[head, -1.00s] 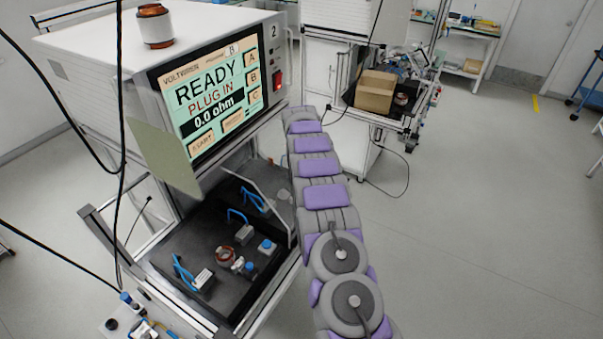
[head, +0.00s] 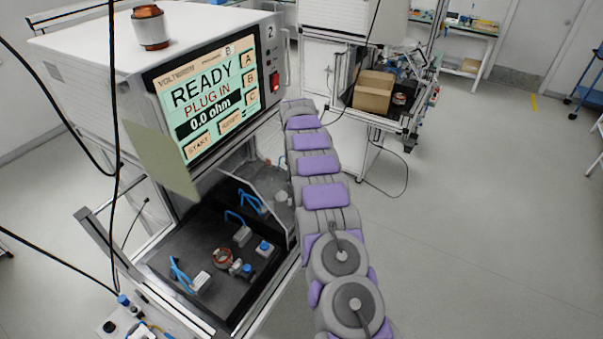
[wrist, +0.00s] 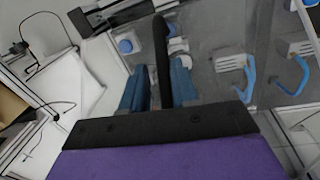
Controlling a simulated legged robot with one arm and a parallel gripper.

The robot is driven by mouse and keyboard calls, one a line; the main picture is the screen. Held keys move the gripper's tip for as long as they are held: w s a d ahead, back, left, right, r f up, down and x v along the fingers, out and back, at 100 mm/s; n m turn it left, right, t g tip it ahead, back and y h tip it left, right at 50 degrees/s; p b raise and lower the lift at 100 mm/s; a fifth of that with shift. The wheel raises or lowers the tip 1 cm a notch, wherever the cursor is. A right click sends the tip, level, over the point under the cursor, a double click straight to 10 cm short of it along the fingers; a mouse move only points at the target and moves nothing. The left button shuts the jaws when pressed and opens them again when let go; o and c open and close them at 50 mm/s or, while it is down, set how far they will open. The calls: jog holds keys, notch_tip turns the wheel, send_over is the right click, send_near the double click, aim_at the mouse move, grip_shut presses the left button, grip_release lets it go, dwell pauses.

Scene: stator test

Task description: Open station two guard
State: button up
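The station two tester (head: 190,85) has a "2" on its front corner and a screen reading READY, PLUG IN, 0.0 ohm. Below it is a dark fixture bay (head: 165,255). A clear panel, apparently the guard (head: 268,182), shows as a pale sheet and edge at the bay's right side. In the head view my gripper is hidden beyond my arm. In the wrist view my gripper (wrist: 157,88) has its two blue fingers either side of a dark upright bar (wrist: 161,45), apparently the guard's handle. The bar nearly fills the gap; whether the fingers press on it is unclear.
Another copper-wound part (head: 150,27) stands on the tester. A second station with a cardboard box (head: 374,92) stands behind. Black cables hang at left.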

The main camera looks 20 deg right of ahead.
notch_tip(320, 180, up, 15)
jog(key=a+p, duration=0.1)
jog(key=shift+s+a+f, duration=0.2)
jog(key=shift+s+a, duration=0.1)
jog(key=shift+s, duration=0.05)
dwell(0.5)
jog(key=s+a+r+m+b, duration=0.1)
jog(key=s+a+r+b, duration=0.1)
jog(key=s+a, duration=0.35)
jog(key=s+a+r+m+g+b, duration=0.1)
jog(key=s+a+r+b, duration=0.1)
jog(key=s, duration=0.7)
jog(key=s+a+r+m+b, duration=0.1)
jog(key=s+a+r+b, duration=0.1)
jog(key=s+a, duration=0.35)
jog(key=s+a+f+m+b, duration=0.1)
jog(key=s+f, duration=0.3)
jog(key=s, duration=0.8)
jog(key=s+a+f+g+b, duration=0.1)
jog(key=s+f, duration=0.4)
jog(key=s, duration=0.7)
jog(key=s+a+f+m+y+b, duration=0.1)
jog(key=s+f+b, duration=0.3)
jog(key=s, duration=0.8)
jog(key=shift+a+f+m, duration=0.3)
jog(key=shift+a+f, duration=0.05)
jog(key=shift+a, duration=0.5)
